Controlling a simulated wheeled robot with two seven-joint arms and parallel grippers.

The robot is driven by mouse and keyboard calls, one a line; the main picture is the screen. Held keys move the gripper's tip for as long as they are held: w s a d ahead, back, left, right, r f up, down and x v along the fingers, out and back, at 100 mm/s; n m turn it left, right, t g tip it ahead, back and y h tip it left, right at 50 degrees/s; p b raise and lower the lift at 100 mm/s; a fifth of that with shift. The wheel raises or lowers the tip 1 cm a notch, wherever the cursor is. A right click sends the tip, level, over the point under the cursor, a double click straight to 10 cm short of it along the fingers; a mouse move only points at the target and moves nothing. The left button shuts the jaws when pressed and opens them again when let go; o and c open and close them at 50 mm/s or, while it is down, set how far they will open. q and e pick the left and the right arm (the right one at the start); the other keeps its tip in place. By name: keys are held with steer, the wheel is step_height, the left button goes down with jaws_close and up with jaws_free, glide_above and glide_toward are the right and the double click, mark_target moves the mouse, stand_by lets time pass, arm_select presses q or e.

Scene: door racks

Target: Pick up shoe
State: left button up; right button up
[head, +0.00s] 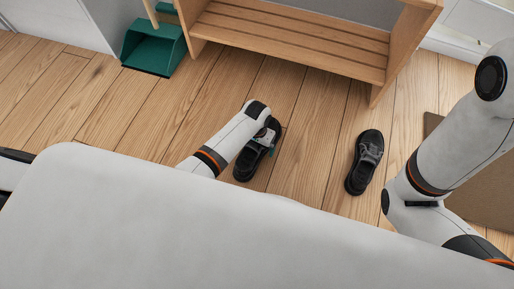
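Two dark shoes stand on the wooden floor. The left shoe (244,166) lies under the end of my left arm, which covers part of it. My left gripper (267,143) is at the upper part of this shoe and overlaps it in the picture. Its fingers are small and mostly hidden by my wrist, so I cannot tell whether they are shut on the shoe. The right shoe (363,163) stands apart, with nothing on it. My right arm is at the right side, and its gripper is out of sight.
A wooden slatted bench (290,35) stands beyond the shoes. A green dustpan (153,50) is at the upper left. A brown mat or board (470,190) lies behind my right arm. The floor between the two shoes is clear.

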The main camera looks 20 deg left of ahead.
arm_select(q)
steer(key=shift+c, duration=0.2)
steer(key=c, duration=1)
steer(key=shift+r, duration=0.1)
